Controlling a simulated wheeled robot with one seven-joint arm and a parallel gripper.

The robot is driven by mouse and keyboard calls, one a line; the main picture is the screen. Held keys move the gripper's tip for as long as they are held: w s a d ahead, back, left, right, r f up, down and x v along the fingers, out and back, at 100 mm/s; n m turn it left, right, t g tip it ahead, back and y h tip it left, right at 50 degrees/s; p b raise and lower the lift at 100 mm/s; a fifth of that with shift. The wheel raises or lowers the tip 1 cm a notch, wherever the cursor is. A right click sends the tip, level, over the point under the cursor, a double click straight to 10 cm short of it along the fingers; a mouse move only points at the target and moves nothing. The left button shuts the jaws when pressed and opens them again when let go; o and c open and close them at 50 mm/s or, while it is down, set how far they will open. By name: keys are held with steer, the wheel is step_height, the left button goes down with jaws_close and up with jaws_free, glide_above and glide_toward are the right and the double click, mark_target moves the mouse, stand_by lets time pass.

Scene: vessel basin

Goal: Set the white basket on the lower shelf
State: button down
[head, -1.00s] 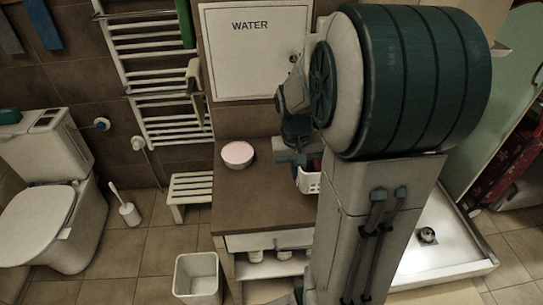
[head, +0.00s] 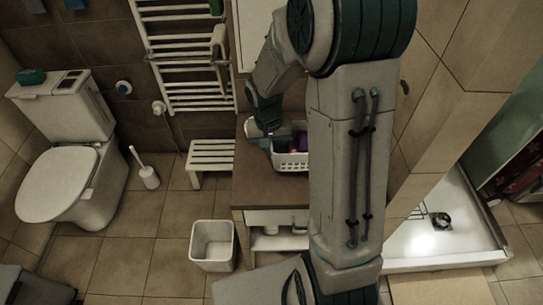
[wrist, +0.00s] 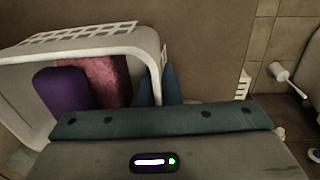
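The white basket (head: 291,166) is on or just above the brown counter top, partly hidden behind my arm; I cannot tell whether it touches. In the wrist view the basket (wrist: 112,49) fills the left side, with a purple and a pink thing inside. My gripper (head: 267,145) is at its left end. In the wrist view the teal fingers (wrist: 159,86) stand close together, one on each side of the basket's wall, and look shut on it. The lower shelf (head: 280,243) is under the counter top, holding small white items; my arm hides its right part.
The counter (head: 262,189) has bare top left of the basket. A white bin (head: 212,246) stands on the floor at its front left. A slatted stool (head: 211,157), toilet brush (head: 149,177) and toilet (head: 70,185) are further left. A shower tray (head: 440,232) is at right.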

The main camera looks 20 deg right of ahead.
steer(key=shift+w+a+f, duration=0.1)
steer(key=shift+a+f, duration=0.1)
steer(key=shift+a, duration=0.05)
steer(key=shift+f+p, duration=0.3)
steer(key=shift+f, duration=1.65)
steer(key=shift+f, duration=0.2)
steer(key=c, duration=1.6)
jaws_free()
steer(key=shift+r, duration=0.1)
